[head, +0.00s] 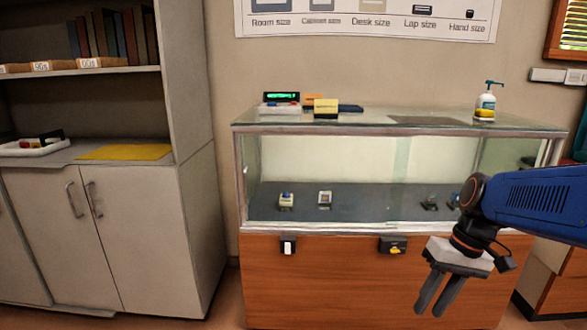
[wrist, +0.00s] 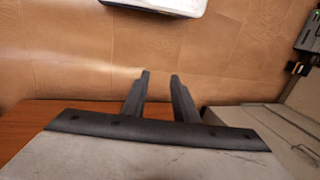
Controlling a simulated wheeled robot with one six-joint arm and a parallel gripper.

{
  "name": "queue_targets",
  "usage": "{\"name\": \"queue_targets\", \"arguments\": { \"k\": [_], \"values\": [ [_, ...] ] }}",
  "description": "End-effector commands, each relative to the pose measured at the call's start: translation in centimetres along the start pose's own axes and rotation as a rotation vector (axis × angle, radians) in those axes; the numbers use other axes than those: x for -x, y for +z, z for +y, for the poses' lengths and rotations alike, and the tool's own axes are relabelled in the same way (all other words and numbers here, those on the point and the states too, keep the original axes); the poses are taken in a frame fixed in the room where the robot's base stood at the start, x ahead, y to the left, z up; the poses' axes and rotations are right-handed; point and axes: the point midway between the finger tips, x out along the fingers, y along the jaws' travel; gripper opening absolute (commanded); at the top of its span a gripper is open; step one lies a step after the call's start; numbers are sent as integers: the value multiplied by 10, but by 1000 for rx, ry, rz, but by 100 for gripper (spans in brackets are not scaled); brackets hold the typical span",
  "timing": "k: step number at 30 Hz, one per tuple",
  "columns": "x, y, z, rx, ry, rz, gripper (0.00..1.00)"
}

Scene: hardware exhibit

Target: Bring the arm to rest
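My gripper (head: 432,296) hangs in front of the wooden lower front of the display case, at the right of the head view, pointing down. Its two dark fingers stand apart with nothing between them. In the wrist view my gripper (wrist: 159,78) also shows parted fingers, with only brown floor seen past the gap. My blue arm reaches in from the right edge of the head view.
The glass display case (head: 340,227) stands close behind my gripper, with several small devices inside. A pump bottle (head: 486,104) stands on its top. A grey cabinet (head: 150,230) is at the left. Brown floor (wrist: 235,45) lies open below my gripper.

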Motion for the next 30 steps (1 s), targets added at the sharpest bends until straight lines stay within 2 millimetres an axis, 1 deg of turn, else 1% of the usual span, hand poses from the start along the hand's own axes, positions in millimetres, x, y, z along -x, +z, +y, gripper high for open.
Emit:
{"name": "queue_targets", "arguments": {
  "k": [1, 6, 16, 22, 30],
  "values": [
    [0, 9, -3, 8, 26, 26, 27],
    [1, 33, -8, 19, 105, 115, 27],
    [-1, 74, -10, 44, 217, 313, 27],
    [-2, 88, -9, 56, 249, 407, 27],
    [-3, 93, -8, 60, 260, 443, 27]
  ]
}}
